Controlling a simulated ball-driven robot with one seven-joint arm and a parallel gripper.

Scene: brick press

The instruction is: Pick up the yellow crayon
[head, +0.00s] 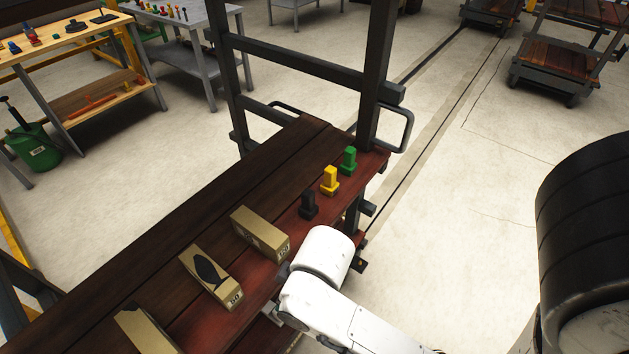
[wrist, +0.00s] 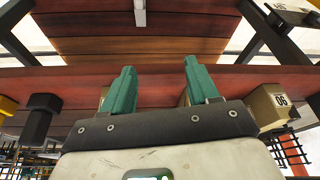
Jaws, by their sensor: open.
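The yellow crayon (head: 330,181) is a small blocky piece standing upright on the dark red plank top of a cart (head: 150,245), near its right end. It stands between a black crayon (head: 309,205) and a green one (head: 349,160). In the wrist view a yellow piece (wrist: 7,108) shows at the far left edge, partly cut off, beside the black crayon (wrist: 41,116). My gripper (wrist: 159,78) is open, with its two green fingers apart and nothing held between them. In the head view my white arm hides the gripper, near the cart's front edge.
Several tan boxes lie on the cart left of the crayons, one of them close to my arm (head: 259,233). A numbered box (wrist: 268,108) is right of my fingers in the wrist view. A dark metal frame (head: 300,70) rises behind the cart's right end.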

